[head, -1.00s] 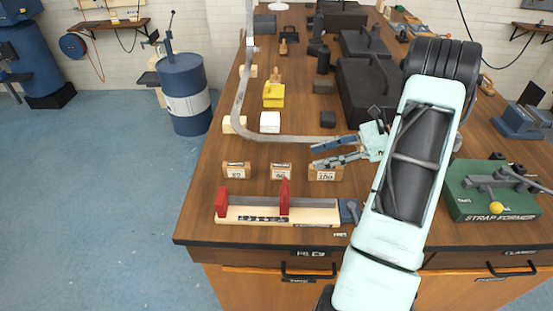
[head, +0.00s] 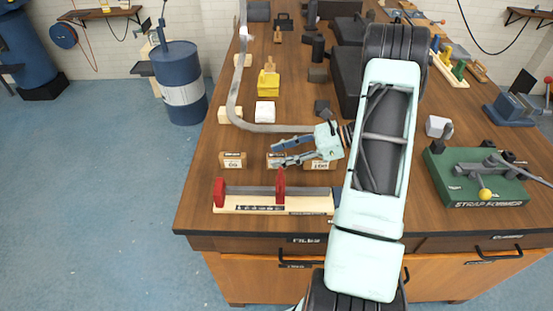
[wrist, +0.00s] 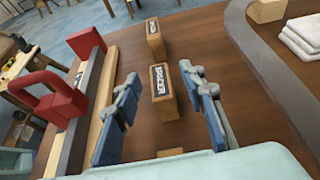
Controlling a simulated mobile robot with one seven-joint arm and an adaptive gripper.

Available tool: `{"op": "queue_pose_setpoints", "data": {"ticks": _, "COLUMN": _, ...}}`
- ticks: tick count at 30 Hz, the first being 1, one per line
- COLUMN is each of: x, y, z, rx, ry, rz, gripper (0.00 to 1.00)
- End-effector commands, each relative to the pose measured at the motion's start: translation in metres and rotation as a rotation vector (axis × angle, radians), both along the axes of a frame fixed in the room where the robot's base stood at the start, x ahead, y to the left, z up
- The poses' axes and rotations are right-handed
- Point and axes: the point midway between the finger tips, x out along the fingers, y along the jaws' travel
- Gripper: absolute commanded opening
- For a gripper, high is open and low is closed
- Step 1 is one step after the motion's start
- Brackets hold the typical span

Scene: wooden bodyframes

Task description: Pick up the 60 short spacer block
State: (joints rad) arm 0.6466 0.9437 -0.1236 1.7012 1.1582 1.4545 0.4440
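The 60 short spacer block (head: 232,160) is a small wooden block standing on the bench, leftmost in a row of labelled blocks. The far block (wrist: 155,40) in the wrist view appears to be the same one. My gripper (head: 275,153) is open, with nothing held, to the right of it and apart from it. In the wrist view the blue-padded fingers (wrist: 162,77) are spread on either side of the middle spacer block (wrist: 163,92). I cannot tell whether they touch it. In the head view the fingers partly hide that middle block.
A third block (head: 320,164) stands under my gripper's base. A wooden fixture with red uprights (head: 221,192) lies in front of the row. A curved grey metal strip (head: 250,126) and a white stack (head: 265,112) are behind. Bench left of the 60 block is clear.

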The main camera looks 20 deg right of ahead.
Motion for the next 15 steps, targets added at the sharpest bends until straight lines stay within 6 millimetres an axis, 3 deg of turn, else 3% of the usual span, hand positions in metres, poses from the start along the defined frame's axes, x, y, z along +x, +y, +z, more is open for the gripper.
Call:
{"op": "queue_pose_setpoints", "data": {"ticks": 4, "x": 0.0, "y": -0.0006, "z": -0.0003, "rx": 0.0, "ry": 0.0, "rz": -0.001, "gripper": 0.38}}
{"op": "queue_pose_setpoints", "data": {"ticks": 15, "x": -0.0001, "y": -0.0009, "z": -0.0001, "rx": 0.0, "ry": 0.0, "rz": -0.001, "gripper": 0.0}}
